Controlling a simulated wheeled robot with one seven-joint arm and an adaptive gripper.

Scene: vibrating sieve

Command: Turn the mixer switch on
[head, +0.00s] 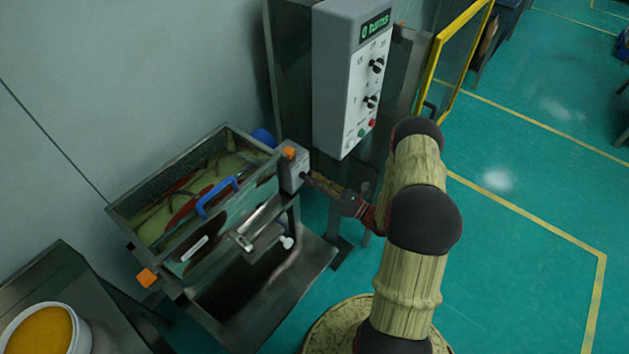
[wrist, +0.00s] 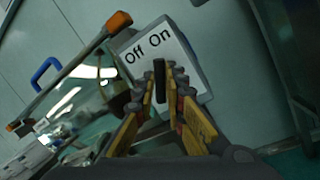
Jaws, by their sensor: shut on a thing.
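The mixer's switch box (head: 292,170) is a small grey box on the right end of the sieve machine. In the wrist view the box (wrist: 201,73) has a white plate marked "Off" on the left and "On" on the right. A black switch lever (wrist: 159,78) stands below the words, roughly between them. My gripper (wrist: 161,87) has its fingers on both sides of the lever and is shut on it. In the head view my gripper (head: 312,179) reaches the box from the right; the lever is too small to tell there.
The sieve tray (head: 130,212), with a blue handle (head: 214,197), lies left of the box. A control panel (head: 338,85) reading "0 turns" stands behind. A white bucket (head: 83,335) of orange material is at lower left. Green floor (head: 510,270) is clear at right.

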